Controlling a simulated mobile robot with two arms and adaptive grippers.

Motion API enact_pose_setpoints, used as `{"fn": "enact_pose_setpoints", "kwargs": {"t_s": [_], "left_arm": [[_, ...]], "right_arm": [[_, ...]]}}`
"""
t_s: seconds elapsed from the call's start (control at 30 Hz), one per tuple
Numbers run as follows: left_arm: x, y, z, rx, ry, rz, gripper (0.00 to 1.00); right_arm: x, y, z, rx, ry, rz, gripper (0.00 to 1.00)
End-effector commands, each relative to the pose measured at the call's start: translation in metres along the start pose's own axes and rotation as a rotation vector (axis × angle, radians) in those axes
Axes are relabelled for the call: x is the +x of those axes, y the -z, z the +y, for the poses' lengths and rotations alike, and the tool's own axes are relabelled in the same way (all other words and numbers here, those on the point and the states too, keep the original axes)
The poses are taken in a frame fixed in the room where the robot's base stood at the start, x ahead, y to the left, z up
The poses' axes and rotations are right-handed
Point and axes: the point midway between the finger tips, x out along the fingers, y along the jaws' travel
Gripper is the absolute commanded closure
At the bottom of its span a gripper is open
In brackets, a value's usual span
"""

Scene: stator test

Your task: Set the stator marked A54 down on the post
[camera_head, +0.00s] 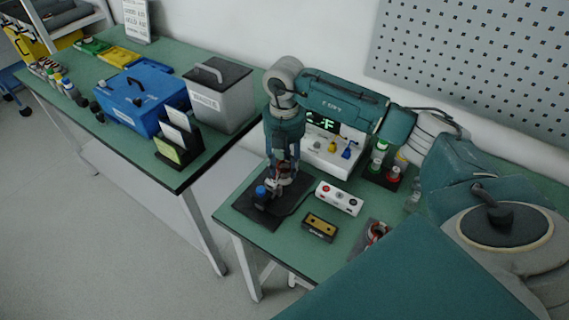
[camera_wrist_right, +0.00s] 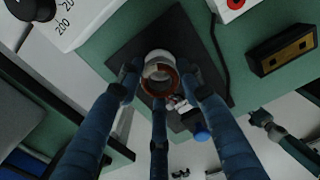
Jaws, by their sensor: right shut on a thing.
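My right gripper (camera_head: 283,183) points down over the black base plate (camera_head: 253,213) on the near table. Its blue fingers are closed around a stator (camera_wrist_right: 160,73), a pale ring with copper windings; in the head view it is small and partly covered by the fingers. No A54 marking is readable. The post is hidden beneath the stator and fingers, so I cannot tell whether the stator touches it. A second copper-wound part (camera_head: 376,233) lies on a dark pad to the right.
A blue knob (camera_head: 262,191) stands on the plate beside the gripper. A white button box (camera_head: 339,198), a dark and yellow box (camera_head: 320,226) and a white tester (camera_head: 328,154) with a lit display are close by. A blue case (camera_head: 143,99) is on the left table.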

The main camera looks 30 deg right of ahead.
Motion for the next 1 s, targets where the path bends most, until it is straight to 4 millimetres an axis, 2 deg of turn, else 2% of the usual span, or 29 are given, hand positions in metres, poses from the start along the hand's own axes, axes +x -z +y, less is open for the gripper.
{"fn": "enact_pose_setpoints", "kwargs": {"t_s": [0.47,0.5,0.6,0.87,1.0], "left_arm": [[0.0033,-0.0003,0.0011,-0.001,-0.001,0.000,0.60],[0.0033,-0.0003,0.0011,-0.002,-0.001,0.000,0.60],[0.0033,-0.0002,0.0011,-0.002,-0.001,0.000,0.60],[0.0033,-0.0011,0.0001,-0.004,0.000,0.000,0.60],[0.0032,-0.0011,-0.0003,-0.003,0.001,0.000,0.60]], "right_arm": [[0.0060,0.0003,0.0004,0.000,0.000,0.000,0.94],[0.0060,0.0003,0.0004,0.000,0.000,0.000,0.58],[0.0059,0.0004,0.0004,0.000,0.000,0.000,0.42],[0.0060,0.0003,0.0002,0.000,0.000,0.000,0.42],[-0.0033,0.0003,0.0012,0.000,-0.003,0.000,0.42]]}}
